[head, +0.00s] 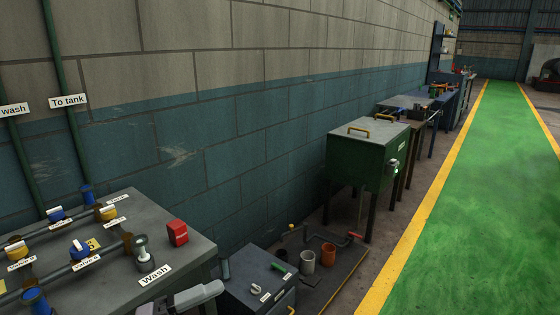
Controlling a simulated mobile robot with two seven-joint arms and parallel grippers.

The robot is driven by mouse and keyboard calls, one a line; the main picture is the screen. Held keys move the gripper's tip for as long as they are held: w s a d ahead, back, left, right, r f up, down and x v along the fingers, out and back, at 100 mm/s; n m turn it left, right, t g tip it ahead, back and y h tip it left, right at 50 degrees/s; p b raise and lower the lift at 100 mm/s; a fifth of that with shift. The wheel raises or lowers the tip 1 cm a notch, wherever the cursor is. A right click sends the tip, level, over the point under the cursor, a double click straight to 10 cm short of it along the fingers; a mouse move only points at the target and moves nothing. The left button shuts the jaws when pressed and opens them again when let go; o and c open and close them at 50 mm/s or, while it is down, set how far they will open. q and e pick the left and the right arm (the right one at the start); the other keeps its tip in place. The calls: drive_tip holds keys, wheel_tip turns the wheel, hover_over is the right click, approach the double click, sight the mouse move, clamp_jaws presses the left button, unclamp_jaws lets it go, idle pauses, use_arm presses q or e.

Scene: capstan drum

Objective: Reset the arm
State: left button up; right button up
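A light grey arm link (192,296), which looks like part of one of my arms, shows at the bottom edge, in front of the grey bench (190,215). I cannot tell which arm it belongs to. No gripper fingertips show, and whatever lies below the picture's edge is hidden.
A dark low cabinet (262,278) stands right of the bench. Several cups, among them an orange one (328,255), stand beyond it. A green cabinet (365,155) on legs stands along the wall. The green walkway (470,220) on the right is clear between yellow lines.

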use_arm(q)
drive_tip(key=s+a+f+n+t+y+p, duration=0.1)
drive_tip(key=a+f+n+t+y, duration=0.3)
drive_tip(key=n, duration=0.5)
drive_tip(key=a+f+n+t+y, duration=0.35)
drive_tip(key=f+n+y, duration=0.3)
drive_tip(key=n, duration=0.25)
drive_tip(key=s+a+f+n+g+y+p, duration=0.1)
drive_tip(key=s+f+n+g+y, duration=0.4)
drive_tip(key=s+f, duration=0.7)
drive_tip(key=shift+s+a+f+n+g, duration=0.35)
drive_tip(key=shift+a+f+n, duration=0.3)
drive_tip(key=shift+f+n, duration=0.35)
drive_tip(key=shift+r, duration=0.1)
drive_tip(key=c, duration=0.5)
drive_tip(key=shift+a, duration=0.1)
